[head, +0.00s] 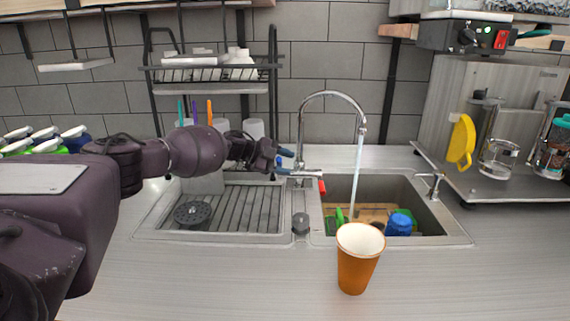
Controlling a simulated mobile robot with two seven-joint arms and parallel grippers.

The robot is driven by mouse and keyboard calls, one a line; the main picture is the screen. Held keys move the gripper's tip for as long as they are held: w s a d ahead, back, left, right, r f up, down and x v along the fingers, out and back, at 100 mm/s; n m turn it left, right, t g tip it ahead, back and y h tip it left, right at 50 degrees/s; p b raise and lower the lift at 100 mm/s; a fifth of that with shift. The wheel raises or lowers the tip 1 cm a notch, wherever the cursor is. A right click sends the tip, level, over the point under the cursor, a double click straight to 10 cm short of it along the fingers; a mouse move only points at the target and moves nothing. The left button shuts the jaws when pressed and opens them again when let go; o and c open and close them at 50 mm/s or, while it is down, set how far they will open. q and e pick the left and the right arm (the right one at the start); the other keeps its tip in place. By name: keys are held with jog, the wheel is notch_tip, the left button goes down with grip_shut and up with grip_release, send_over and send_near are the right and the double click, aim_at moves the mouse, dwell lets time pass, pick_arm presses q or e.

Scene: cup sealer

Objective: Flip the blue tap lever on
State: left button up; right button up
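The chrome tap (302,130) stands behind the sink, its curved spout over the right basin. A stream of water (356,175) falls from the spout. The small blue lever (286,153) is at the tap's left side, partly covered by my gripper. A red lever (322,187) is on the tap's right side. My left gripper (279,160) reaches in from the left, with its fingertips right at the blue lever. I cannot tell whether they touch it or how far apart they are. My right gripper is not in view.
An orange paper cup (357,270) stands on the counter in front of the right basin. The basin holds a blue item (399,223) and green items. A black dish rack (210,75) stands behind my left arm. The front counter is mostly clear.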

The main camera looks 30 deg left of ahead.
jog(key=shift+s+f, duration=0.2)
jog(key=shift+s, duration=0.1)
pick_arm(q)
jog(key=v, duration=0.7)
jog(key=shift+s+a+r, duration=0.15)
jog(key=shift+s, duration=0.1)
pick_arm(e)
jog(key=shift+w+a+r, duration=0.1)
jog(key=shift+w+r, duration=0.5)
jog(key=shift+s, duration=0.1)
